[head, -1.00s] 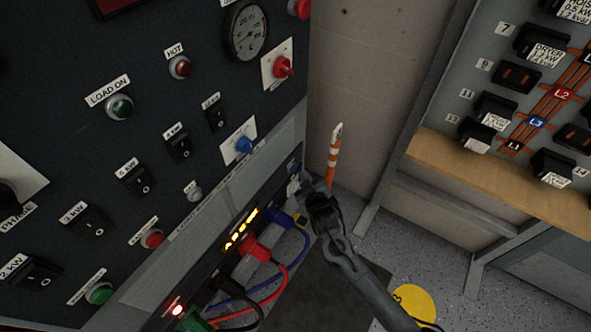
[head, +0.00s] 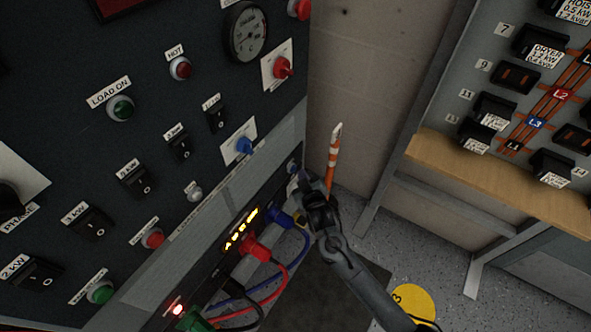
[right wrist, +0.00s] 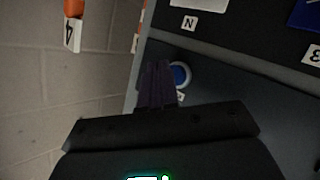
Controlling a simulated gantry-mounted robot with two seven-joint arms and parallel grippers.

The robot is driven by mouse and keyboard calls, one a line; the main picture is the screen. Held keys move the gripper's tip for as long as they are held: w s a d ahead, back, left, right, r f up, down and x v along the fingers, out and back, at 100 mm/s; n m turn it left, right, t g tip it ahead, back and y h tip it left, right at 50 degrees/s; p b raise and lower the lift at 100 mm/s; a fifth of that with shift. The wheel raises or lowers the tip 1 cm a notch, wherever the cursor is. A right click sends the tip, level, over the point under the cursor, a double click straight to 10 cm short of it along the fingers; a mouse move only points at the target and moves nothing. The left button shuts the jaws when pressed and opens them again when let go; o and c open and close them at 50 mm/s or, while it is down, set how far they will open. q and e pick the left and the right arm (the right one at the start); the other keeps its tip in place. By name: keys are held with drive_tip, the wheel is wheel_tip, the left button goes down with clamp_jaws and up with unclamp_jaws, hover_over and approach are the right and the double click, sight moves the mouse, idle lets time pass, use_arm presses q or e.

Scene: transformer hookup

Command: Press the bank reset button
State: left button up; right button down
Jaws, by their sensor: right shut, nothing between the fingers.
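A small blue button (head: 292,167) in a pale ring sits at the far end of the lower panel strip. It also shows in the right wrist view, where the blue button (right wrist: 181,75) is partly hidden by my fingers. I cannot read a label that names it as the bank reset. My right gripper (head: 304,181) is shut and empty, its tips close beside that button. In the right wrist view the shut fingers (right wrist: 157,72) overlap the button's left side; I cannot tell whether they touch it. My left gripper is not in view.
Blue (head: 281,217), red (head: 256,250) and green (head: 192,321) plugs with cables stick out of the lower strip near my gripper. A small white button (head: 194,193) and several switches are on the upper panel. An orange-and-white rod (head: 333,152) stands by the wall.

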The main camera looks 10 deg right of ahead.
drive_tip(key=shift+w+a, duration=0.25)
drive_tip(key=shift+w, duration=0.05)
idle(0.5)
drive_tip(key=shift+s+d+p, duration=0.6)
drive_tip(key=shift+s+p, duration=0.1)
drive_tip(key=shift+p, duration=0.25)
drive_tip(key=shift+s+d+p, duration=2)
drive_tip(key=shift+s+p, duration=0.15)
drive_tip(key=shift+p, duration=0.2)
